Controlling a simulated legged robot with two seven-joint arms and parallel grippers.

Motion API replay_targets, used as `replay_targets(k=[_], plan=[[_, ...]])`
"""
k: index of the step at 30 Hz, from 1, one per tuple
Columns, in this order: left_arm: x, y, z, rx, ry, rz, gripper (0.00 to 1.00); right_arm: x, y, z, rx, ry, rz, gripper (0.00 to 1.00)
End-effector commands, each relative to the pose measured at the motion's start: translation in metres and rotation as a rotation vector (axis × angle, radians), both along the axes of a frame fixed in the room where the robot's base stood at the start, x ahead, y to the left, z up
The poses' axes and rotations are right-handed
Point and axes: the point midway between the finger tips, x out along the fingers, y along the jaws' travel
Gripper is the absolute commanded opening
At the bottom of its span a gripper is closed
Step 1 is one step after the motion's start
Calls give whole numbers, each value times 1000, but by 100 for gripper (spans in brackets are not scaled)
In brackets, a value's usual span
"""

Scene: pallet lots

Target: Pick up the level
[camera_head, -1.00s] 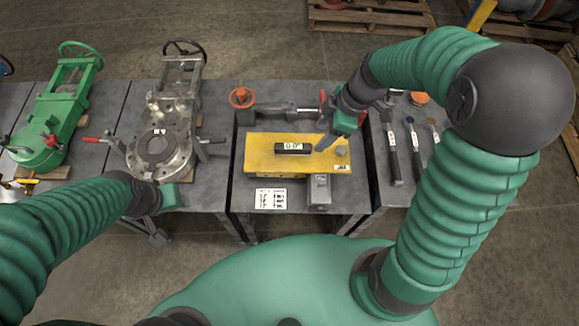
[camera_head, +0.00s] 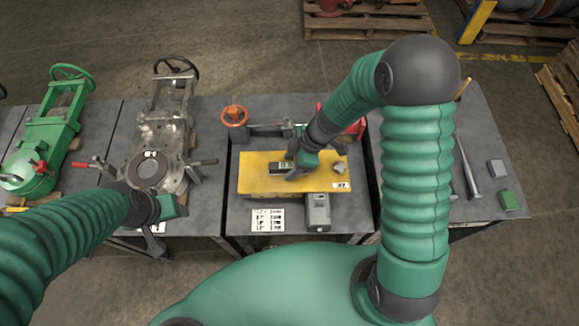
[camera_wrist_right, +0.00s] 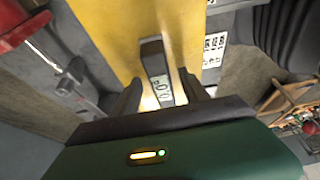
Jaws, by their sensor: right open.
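The level (camera_head: 279,167) is a small dark bar with a lit display, lying flat on a yellow plate (camera_head: 255,184) on the middle table. In the right wrist view the level (camera_wrist_right: 153,56) points away from me, its display end between my dark fingers. My right gripper (camera_head: 292,171) is open at the level's right end, with one finger on each side in the wrist view (camera_wrist_right: 163,88). I cannot tell if the fingers touch it. My left gripper (camera_head: 176,208) is at the front edge of the left table, away from the level; its fingers are unclear.
A grey block (camera_head: 317,212) and a printed card (camera_head: 267,220) lie in front of the plate. A vise with an orange handwheel (camera_head: 234,115) stands behind it. A grey valve (camera_head: 160,145) is to the left. A hammer (camera_head: 467,166) and small blocks lie on the right table.

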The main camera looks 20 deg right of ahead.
Motion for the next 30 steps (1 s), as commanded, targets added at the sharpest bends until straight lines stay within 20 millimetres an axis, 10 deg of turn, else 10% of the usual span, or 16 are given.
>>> replay_targets(k=[8,20,30], plan=[[0,0,-1,0,0,0,56,1,7,-4,-3,-1,2,51],[0,0,-1,0,0,0,56,1,3,-5,-1,0,2,0],[0,0,-1,0,0,0,56,1,4,-5,-2,0,1,0]])
